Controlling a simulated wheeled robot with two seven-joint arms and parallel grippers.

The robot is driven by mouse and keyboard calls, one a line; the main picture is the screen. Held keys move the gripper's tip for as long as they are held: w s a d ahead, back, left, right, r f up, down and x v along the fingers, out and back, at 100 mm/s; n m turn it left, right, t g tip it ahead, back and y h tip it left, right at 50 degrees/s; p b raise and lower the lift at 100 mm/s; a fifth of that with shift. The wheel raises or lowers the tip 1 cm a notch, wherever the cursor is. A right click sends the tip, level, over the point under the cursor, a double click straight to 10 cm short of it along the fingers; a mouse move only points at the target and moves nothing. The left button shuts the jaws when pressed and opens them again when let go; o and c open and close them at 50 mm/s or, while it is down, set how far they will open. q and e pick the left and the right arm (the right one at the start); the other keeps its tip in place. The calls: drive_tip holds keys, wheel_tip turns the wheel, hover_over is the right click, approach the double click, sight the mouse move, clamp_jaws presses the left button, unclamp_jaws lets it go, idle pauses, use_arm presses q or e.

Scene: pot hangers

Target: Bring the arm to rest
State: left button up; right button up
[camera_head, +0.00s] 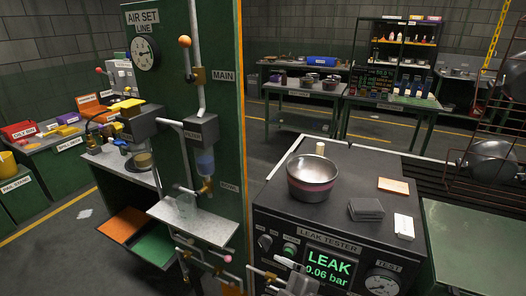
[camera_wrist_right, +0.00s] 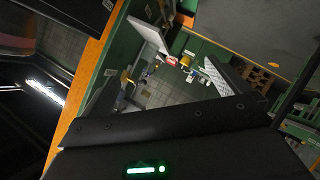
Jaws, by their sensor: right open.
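My right gripper (camera_wrist_right: 162,70) shows in the right wrist view, with its dark fingers spread wide apart and nothing between them. The wrist is tilted, so the room appears slanted beyond the fingers. A grey metal piece (camera_head: 298,282) shows at the bottom edge of the head view, in front of the leak tester (camera_head: 330,232); I cannot tell whether it is part of my arm. My left gripper is not in view.
A steel pot (camera_head: 313,178) with a pink band stands on the leak tester, whose screen reads LEAK 0.06 bar. Dark grey pads (camera_head: 366,209) and a white card (camera_head: 404,226) lie beside it. A green panel (camera_head: 215,110) with pipes rises at left. A rack (camera_head: 490,150) stands at right.

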drive_tip(key=s+d+f+m+g+h, duration=0.35)
drive_tip(key=s+d+f+m, duration=0.4)
drive_tip(key=s+d, duration=0.3)
drive_tip(key=s+d+f+m+g+h, duration=0.3)
drive_tip(key=s+d+f+m+h, duration=0.2)
drive_tip(key=s+d+f+m, duration=0.4)
wheel_tip(320, 180, down, 25)
drive_tip(key=s+d+n+g, duration=0.2)
drive_tip(key=d, duration=0.1)
drive_tip(key=s+d+f, duration=0.2)
drive_tip(key=s+f, duration=1.3)
drive_tip(key=s, duration=0.1)
drive_tip(key=shift+s+d+f+g, duration=0.2)
drive_tip(key=shift+s+f+g, duration=0.1)
drive_tip(key=shift+g, duration=0.05)
